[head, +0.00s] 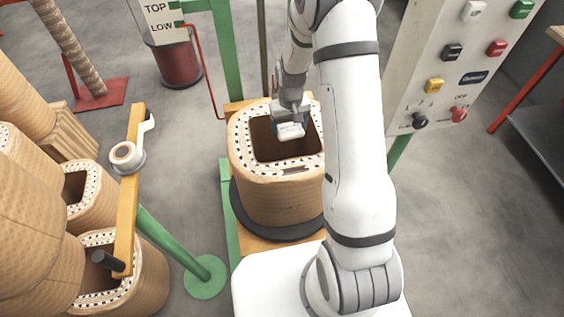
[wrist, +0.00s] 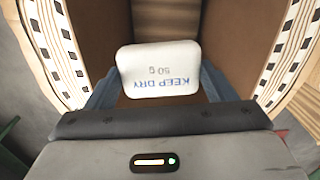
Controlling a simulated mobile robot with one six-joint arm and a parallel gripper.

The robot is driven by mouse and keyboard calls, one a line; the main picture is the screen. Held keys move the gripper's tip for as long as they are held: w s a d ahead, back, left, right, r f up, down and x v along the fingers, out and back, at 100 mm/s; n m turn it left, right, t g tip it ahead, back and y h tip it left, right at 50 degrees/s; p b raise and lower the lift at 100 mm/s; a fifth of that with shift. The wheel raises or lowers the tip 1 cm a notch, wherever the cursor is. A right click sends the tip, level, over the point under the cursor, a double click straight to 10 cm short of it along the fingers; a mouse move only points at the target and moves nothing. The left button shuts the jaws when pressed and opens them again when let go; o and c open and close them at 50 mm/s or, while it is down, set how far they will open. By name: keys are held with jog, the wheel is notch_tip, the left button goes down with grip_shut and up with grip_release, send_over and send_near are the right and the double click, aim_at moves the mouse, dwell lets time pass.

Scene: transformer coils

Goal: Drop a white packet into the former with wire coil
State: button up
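A white packet (wrist: 160,72) printed "KEEP DRY 50 g" sits between the two fingers of my gripper (wrist: 160,95) in the wrist view. The fingers press on its left and right sides. In the head view my gripper (head: 290,122) holds the packet (head: 290,131) over the square opening of the former with wire coil (head: 280,205). The former is tan, with a black-and-white dotted ring on its top. Its brown inner walls (wrist: 230,30) show around the packet in the wrist view. The bottom of the former is mostly hidden.
The former stands on a dark round base on a wooden platform. More wrapped coils (head: 95,205) stand at the left, beside a yellow bar (head: 128,215) on a green post. A control panel (head: 455,65) with coloured buttons is at the right.

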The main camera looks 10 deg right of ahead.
jog(key=o, duration=0.5)
jog(key=shift+r, duration=3.9)
jog(key=shift+r, duration=0.15)
jog(key=s+r+t, duration=0.1)
jog(key=s+r, duration=0.4)
jog(key=s, duration=0.3)
jog(key=s+r, duration=0.6)
jog(key=s, duration=0.2)
jog(key=s+r+m+t, duration=0.1)
jog(key=s+r, duration=0.4)
jog(key=s, duration=0.3)
jog(key=shift+a+r+t, duration=0.25)
jog(key=shift+t, duration=0.05)
